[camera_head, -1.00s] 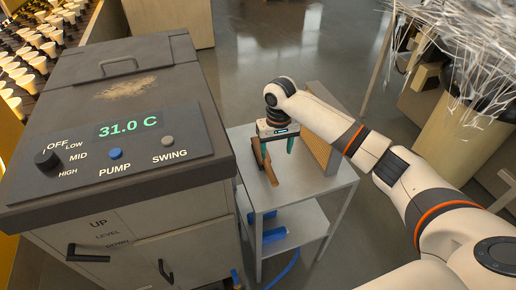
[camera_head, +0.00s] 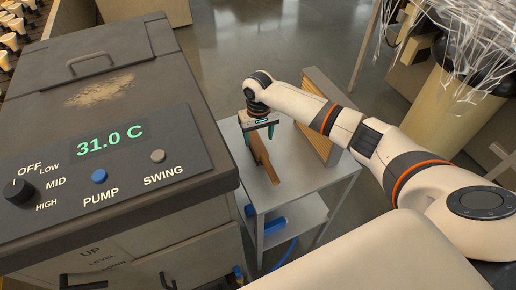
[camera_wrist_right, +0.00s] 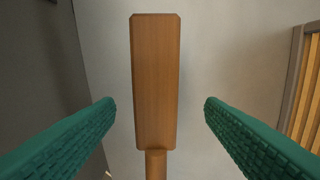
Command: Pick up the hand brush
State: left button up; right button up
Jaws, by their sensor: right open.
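The hand brush (camera_head: 262,156) lies on the top of a small metal side table, its brown wooden back facing up. In the right wrist view the brush's block (camera_wrist_right: 155,82) runs lengthwise between the fingers, with its round handle (camera_wrist_right: 156,164) at the bottom edge. My right gripper (camera_head: 261,133) is open above the brush, with one green finger on each side and a gap to the wood on both sides. The fingers also show in the right wrist view (camera_wrist_right: 160,105), empty. My left gripper is out of view.
The small table (camera_head: 310,185) has bare top around the brush. A slatted wooden panel (camera_head: 316,125) stands at its right side. A large grey machine (camera_head: 190,85) with a control panel (camera_head: 100,165) stands close on the left. Blue items (camera_head: 268,225) lie on the lower shelf.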

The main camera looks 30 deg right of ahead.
aim_at(257, 144)
jog(key=f, duration=0.4)
jog(key=shift+a+f, duration=0.15)
jog(key=shift+a, duration=0.05)
jog(key=shift+w+f, duration=0.1)
jog(key=shift+f, duration=0.5)
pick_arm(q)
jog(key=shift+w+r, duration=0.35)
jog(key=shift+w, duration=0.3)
pick_arm(e)
jog(key=shift+r, duration=0.1)
jog(key=c, duration=1.1)
